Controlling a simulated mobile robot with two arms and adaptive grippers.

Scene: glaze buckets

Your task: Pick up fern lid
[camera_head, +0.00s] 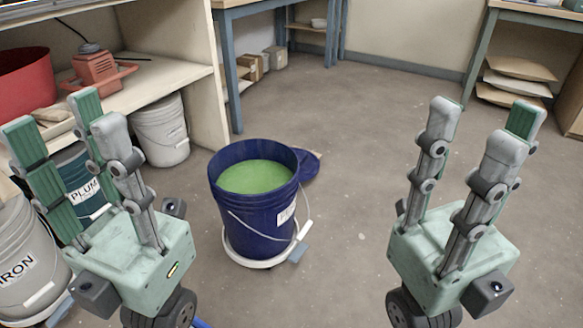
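A dark blue bucket (256,215) of green glaze stands uncovered in the middle of the floor. The label on its right side is turned too far to read. A flat dark blue disc (309,168), which looks like a lid, lies behind the bucket to the right and is partly hidden by it. No fern name is legible on either. My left gripper (68,122) is open and empty, fingers up, left of the bucket. My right gripper (480,128) is open and empty, fingers up, to the right of the bucket and disc. Neither gripper touches them.
The bucket stands on a pale wheeled base (262,258). Another pale bucket (161,130) is under the shelf (165,80). The floor between bucket and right gripper is clear.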

